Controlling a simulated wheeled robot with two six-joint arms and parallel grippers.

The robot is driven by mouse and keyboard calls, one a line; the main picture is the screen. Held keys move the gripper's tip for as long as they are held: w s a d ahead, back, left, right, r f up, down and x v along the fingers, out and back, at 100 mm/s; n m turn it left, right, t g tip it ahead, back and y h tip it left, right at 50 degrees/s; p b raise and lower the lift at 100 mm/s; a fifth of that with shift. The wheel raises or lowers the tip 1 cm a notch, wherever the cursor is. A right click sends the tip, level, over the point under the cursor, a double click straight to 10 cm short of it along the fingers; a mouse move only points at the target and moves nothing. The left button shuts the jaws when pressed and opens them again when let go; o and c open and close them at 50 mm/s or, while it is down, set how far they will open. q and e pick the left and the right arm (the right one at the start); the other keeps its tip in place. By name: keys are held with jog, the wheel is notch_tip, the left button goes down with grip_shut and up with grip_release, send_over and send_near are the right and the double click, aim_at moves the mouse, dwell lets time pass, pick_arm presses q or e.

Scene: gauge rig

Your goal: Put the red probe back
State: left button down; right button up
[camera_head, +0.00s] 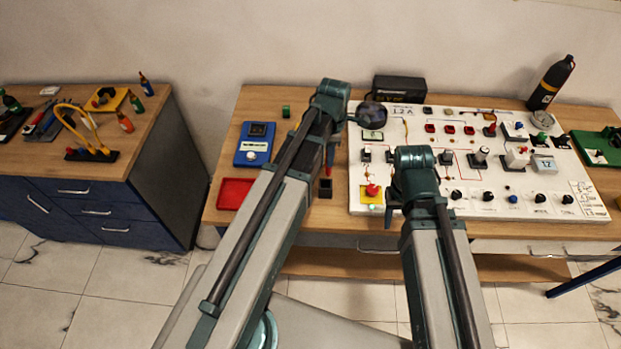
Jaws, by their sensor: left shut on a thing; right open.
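A slim red piece (330,156), which looks like the red probe, shows beside my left arm, above a small black holder block (325,188) on the table. A gap seems to separate it from the block, but I cannot tell exactly. My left gripper (330,139) is mostly hidden behind its own arm and is shut on the red probe. My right gripper (392,211) is open at the front left of the white panel (440,193), near the red button (372,190). Its fingers are mostly hidden by the arm.
A blue meter (254,145) and a red tray (235,193) lie left of my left arm. The panel carries several knobs, switches and posts. A black box (400,89) and a black bottle (550,82) stand behind. A separate cabinet (90,200) holds tools.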

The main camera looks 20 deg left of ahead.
pick_arm(q)
jog(key=shift+w+a+r, duration=0.1)
jog(key=shift+a, duration=0.2)
notch_tip(320, 180, down, 10)
jog(key=b, duration=1)
jog(key=shift+f+b, duration=0.25)
jog(key=shift+b, duration=0.05)
jog(key=c, duration=0.7)
grip_release()
jog(key=shift+r, duration=0.1)
jog(key=shift+c, duration=0.2)
jog(key=shift+r+p, duration=0.15)
jog(key=shift+p, duration=0.15)
